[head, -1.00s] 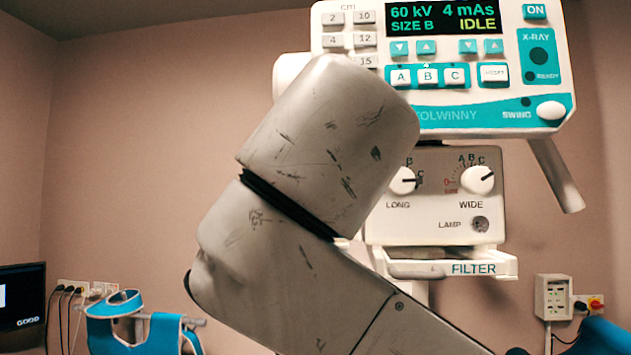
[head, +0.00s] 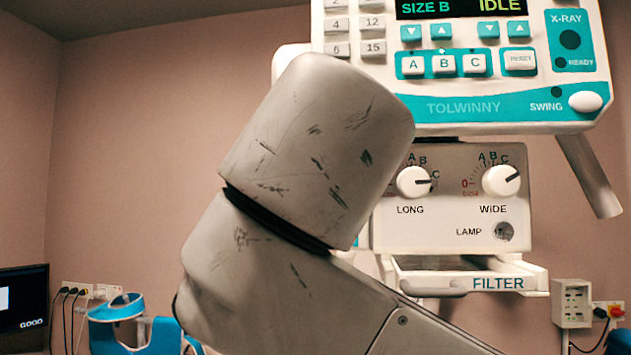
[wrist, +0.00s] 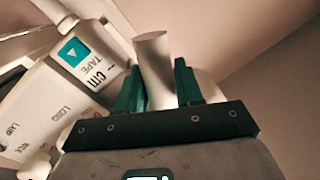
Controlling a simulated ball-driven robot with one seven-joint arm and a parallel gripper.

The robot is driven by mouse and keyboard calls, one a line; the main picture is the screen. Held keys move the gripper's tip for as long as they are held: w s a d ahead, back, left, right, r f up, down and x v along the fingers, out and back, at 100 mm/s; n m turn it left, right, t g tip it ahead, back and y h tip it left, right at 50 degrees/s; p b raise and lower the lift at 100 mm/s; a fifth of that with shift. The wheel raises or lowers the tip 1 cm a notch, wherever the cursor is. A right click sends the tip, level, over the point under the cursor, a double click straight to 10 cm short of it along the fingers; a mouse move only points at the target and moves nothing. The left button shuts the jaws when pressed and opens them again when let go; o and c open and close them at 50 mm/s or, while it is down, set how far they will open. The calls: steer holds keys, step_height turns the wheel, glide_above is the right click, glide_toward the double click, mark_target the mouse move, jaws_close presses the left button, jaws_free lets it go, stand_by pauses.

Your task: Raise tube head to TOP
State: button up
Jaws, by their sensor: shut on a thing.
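The tube head is a white unit whose teal control panel (head: 440,108) fills the upper right of the head view, its display reading SIZE B and IDLE. Below it is a collimator box (head: 450,195) with LONG and WIDE knobs and a FILTER tray (head: 475,284). A grey bar handle (head: 588,175) slants down from the panel's right side. In the wrist view my gripper (wrist: 158,88) has its green fingers on both sides of a grey cylindrical handle (wrist: 151,50) and is shut on it. My arm hides the gripper in the head view. The tube head's white housing (wrist: 75,75) lies left.
A monitor (head: 25,305) and wall sockets (head: 85,290) are at the lower left. A switch box (head: 572,303) is on the wall at lower right. The left wall area is bare.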

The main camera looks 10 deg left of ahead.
jaws_close()
steer(key=r, duration=0.2)
steer(key=shift+s+a+r+b, duration=0.2)
steer(key=shift+r+b, duration=0.2)
steer(key=shift+r, duration=0.7)
step_height(320, 180, up, 4)
steer(key=shift+w+d+p, duration=0.15)
steer(key=shift+p, duration=0.75)
steer(key=shift+f, duration=0.1)
steer(key=o, duration=0.6)
jaws_free()
